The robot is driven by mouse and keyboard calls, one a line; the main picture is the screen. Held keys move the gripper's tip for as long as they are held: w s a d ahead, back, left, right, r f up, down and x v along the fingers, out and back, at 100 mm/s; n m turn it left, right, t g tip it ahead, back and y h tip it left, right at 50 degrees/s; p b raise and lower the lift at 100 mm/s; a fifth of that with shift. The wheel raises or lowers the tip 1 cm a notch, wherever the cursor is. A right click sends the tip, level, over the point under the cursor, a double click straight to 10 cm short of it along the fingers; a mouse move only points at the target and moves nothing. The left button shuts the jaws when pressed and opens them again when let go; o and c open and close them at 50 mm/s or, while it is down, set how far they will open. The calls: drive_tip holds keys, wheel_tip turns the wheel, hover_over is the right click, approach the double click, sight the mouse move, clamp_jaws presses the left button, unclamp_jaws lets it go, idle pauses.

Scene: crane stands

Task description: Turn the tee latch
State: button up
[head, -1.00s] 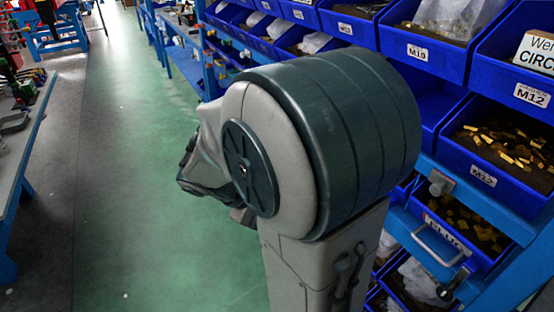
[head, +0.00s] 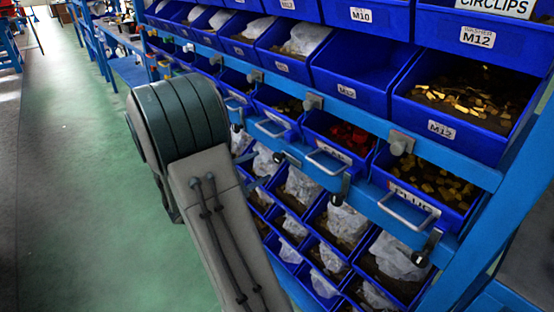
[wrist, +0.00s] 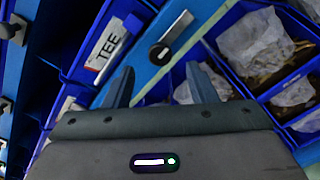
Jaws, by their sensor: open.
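In the wrist view the TEE label (wrist: 104,43) sits on the front of a dark blue bin. To its right, on the blue rail, is a latch with a round black base (wrist: 159,53) and a pale bar that slants up and to the right. My gripper (wrist: 160,82) is open and empty. Its two dark fingers point toward the rail, below the latch in the picture and apart from it. In the head view my arm hides the gripper, and I cannot pick out the tee latch there.
A rack of blue bins (head: 360,87) fills the right of the head view, with latches (head: 400,143) and metal handles (head: 410,205) along its rails. Bins with plastic bags (wrist: 250,40) lie right of the latch in the wrist view. The green aisle floor (head: 95,180) is clear at left.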

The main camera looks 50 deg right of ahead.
sight(276, 158)
drive_tip(key=d, duration=0.7)
drive_tip(key=shift+s+d, duration=0.25)
drive_tip(key=shift+s, duration=0.15)
